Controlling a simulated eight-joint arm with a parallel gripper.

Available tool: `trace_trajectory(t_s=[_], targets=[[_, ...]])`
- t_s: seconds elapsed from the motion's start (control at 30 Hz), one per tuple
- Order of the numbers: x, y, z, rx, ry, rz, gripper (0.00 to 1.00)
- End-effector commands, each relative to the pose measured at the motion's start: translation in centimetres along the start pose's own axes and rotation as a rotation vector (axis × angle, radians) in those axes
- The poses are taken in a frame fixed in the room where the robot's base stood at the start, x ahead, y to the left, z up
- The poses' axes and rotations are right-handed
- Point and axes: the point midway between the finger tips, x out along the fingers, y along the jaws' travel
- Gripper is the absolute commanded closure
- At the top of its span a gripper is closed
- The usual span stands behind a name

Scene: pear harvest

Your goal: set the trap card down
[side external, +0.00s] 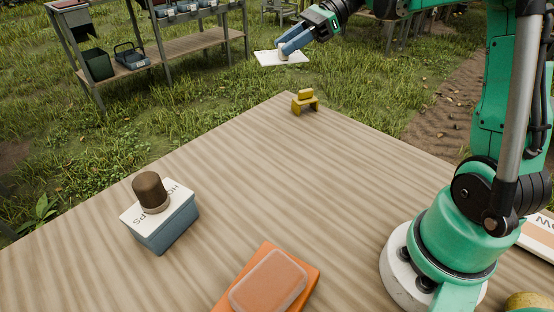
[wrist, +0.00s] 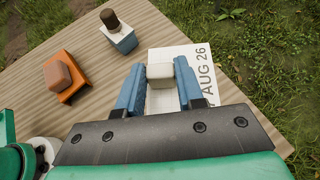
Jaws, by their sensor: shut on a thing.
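The trap card is a white card (side external: 271,58) with a pale block-shaped grip on top. My gripper (side external: 288,48) is shut on that grip and holds the card in the air beyond the far end of the table in the side view. In the wrist view the card (wrist: 195,57) shows printed text, "AUG 26". The blue fingers of my gripper (wrist: 160,88) stand on either side of the pale block (wrist: 160,72). Part of the card is hidden behind the fingers.
The wooden table (side external: 290,180) carries a blue box (side external: 165,232) with a brown-topped stopper, an orange case (side external: 240,278) and a small yellow stand (side external: 305,104). The table's middle is clear. A shelf rack (side external: 165,48) stands on the grass behind.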

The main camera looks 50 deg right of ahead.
Motion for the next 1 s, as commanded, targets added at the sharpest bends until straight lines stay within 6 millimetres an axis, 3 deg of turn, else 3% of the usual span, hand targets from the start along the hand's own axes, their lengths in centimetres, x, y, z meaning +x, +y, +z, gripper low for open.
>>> trace_trajectory(t_s=[0.1,0.27,0.8,1.0], targets=[[-3.1,0.7,-1.8,0.066,-0.001,-0.122,1.0],[-4.5,1.2,-3.3,0.106,-0.001,-0.193,1.0],[1.5,1.2,-14.5,0.108,-0.002,-0.197,1.0],[2.9,1.2,-16.9,0.107,-0.002,-0.196,1.0]])
